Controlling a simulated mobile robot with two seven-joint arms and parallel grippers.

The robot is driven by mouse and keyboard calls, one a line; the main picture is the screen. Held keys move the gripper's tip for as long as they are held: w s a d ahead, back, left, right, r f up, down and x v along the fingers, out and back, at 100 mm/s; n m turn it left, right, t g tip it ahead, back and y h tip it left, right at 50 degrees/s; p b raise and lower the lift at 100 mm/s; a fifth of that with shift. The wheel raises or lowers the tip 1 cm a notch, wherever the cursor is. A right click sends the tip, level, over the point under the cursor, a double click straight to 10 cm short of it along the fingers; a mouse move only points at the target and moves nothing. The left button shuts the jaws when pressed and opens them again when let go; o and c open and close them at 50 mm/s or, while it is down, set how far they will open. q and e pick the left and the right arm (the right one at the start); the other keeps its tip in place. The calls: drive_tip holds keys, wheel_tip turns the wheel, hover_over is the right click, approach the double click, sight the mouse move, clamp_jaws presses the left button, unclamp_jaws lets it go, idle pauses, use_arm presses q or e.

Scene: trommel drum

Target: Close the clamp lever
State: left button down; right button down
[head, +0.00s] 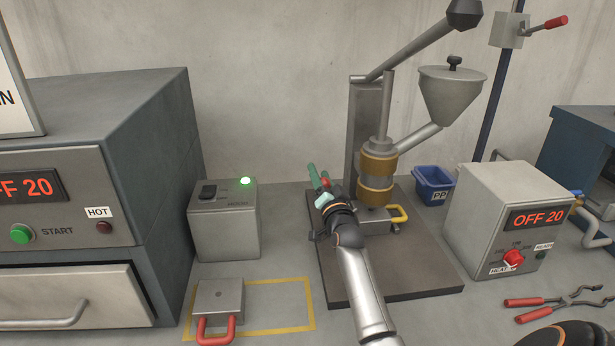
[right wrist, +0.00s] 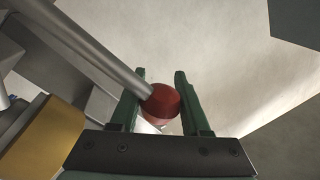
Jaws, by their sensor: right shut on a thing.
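My right gripper (head: 319,179) reaches in over the press base, its green fingers left of the brass-banded barrel. It is shut on the red knob (head: 325,182) of the clamp lever. In the right wrist view, the red knob (right wrist: 163,103) sits between the two green fingers (right wrist: 160,105), at the end of a grey metal rod (right wrist: 105,55). The lever's lower end is hidden behind my gripper and arm in the head view. A grey mould block with a yellow handle (head: 399,214) sits under the barrel (head: 377,175).
A grey box with a green light (head: 224,222) stands left of the press base (head: 400,275). A red-handled block (head: 219,301) lies at the yellow outline. A heater box (head: 505,215), blue bin (head: 434,184) and red-handled tongs (head: 560,302) are at right. The press column rises close behind my gripper.

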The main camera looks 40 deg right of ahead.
drive_tip(key=shift+s+d+r+m+h, duration=0.1)
drive_tip(key=shift+s+d+m+h, duration=0.1)
drive_tip(key=shift+s+d+m, duration=0.3)
drive_tip(key=shift+s+d+r+m+h, duration=0.1)
drive_tip(key=shift+s+d+m+h, duration=0.1)
drive_tip(key=shift+d+m, duration=0.45)
drive_tip(key=shift+c, duration=1.9)
unclamp_jaws()
drive_tip(key=shift+f, duration=0.15)
drive_tip(key=v, duration=1.2)
drive_tip(key=shift+s+a, duration=0.15)
drive_tip(key=shift+s, duration=0.05)
